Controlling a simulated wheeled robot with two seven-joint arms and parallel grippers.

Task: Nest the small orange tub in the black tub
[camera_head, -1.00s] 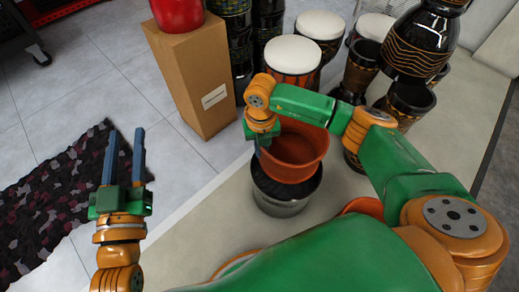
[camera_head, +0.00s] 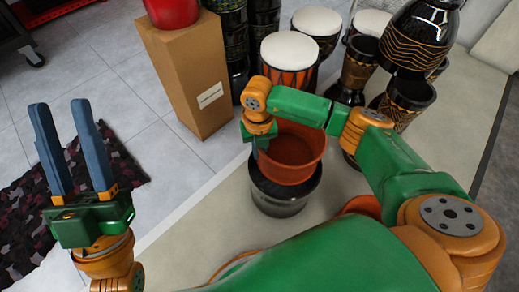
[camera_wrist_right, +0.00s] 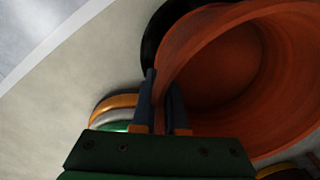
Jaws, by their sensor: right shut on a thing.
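The small orange tub (camera_head: 300,150) is upright, with its lower part over the mouth of the black tub (camera_head: 280,203). I cannot tell whether its base is inside the mouth or just above it. My right gripper (camera_head: 255,150) is shut on the orange tub's left rim. In the right wrist view, the fingers (camera_wrist_right: 160,92) pinch the wall of the orange tub (camera_wrist_right: 225,60), and a dark edge of the black tub (camera_wrist_right: 152,35) shows behind it. My left gripper (camera_head: 68,140) is open and empty at the far left, fingers pointing up, away from both tubs.
Several goblet drums, one orange with a white head (camera_head: 290,62), stand behind the tubs. A cardboard box (camera_head: 187,75) bearing a red object (camera_head: 172,10) stands back left. Another orange object (camera_head: 365,205) is partly hidden by my right arm. A dark patterned rug (camera_head: 115,160) lies left.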

